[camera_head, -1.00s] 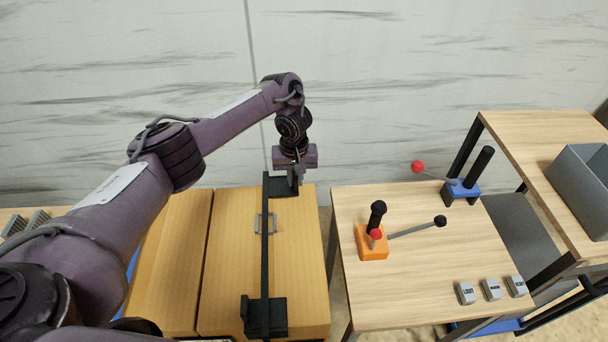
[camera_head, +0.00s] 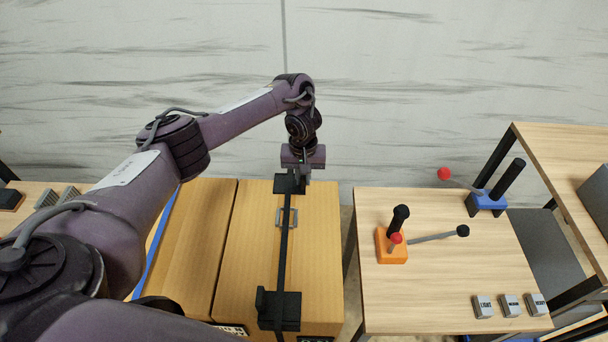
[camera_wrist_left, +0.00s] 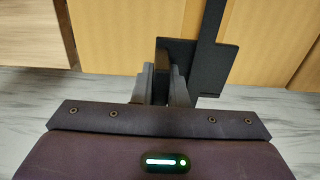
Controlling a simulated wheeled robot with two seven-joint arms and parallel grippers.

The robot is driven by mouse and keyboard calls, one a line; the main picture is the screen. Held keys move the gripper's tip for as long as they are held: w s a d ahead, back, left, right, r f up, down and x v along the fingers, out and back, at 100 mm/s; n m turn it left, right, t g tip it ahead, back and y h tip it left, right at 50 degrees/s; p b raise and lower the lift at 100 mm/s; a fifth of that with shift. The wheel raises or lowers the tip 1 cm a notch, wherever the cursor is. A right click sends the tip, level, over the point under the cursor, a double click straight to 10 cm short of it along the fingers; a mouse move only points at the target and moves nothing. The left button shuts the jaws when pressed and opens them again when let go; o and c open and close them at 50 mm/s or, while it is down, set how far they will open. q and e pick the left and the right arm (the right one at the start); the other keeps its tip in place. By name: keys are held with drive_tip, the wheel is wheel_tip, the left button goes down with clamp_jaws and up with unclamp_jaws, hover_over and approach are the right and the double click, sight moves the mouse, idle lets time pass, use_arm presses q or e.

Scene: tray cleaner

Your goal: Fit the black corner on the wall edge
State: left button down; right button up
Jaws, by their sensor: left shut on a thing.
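A long black strip (camera_head: 284,245) lies over the light-brown box-like surface (camera_head: 320,240). A flat black corner plate (camera_head: 289,184) is at its far end and a blocky black corner (camera_head: 280,310) at its near end. My left gripper (camera_head: 303,172) is shut on the far black corner, at its outer edge. In the left wrist view the gripper (camera_wrist_left: 162,82) grips beside the dark corner plate (camera_wrist_left: 207,68), and the strip (camera_wrist_left: 212,20) runs away from it. I cannot tell whether the corner is seated on an edge. My right gripper is not in view.
A wooden table (camera_head: 440,270) at right holds an orange lever base (camera_head: 392,247), a blue lever base (camera_head: 487,203) and grey blocks (camera_head: 508,306). A grey bin (camera_head: 597,200) stands farther right. A small metal handle (camera_head: 279,217) shows beside the strip.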

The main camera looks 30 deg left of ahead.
use_arm(q)
drive_tip(key=c, duration=1.4)
unclamp_jaws()
drive_tip(key=shift+o, duration=0.2)
wheel_tip(320, 180, up, 7)
drive_tip(key=p, duration=0.3)
drive_tip(key=shift+f+p, duration=0.1)
drive_tip(key=shift+p, duration=0.3)
drive_tip(key=shift+r, duration=0.5)
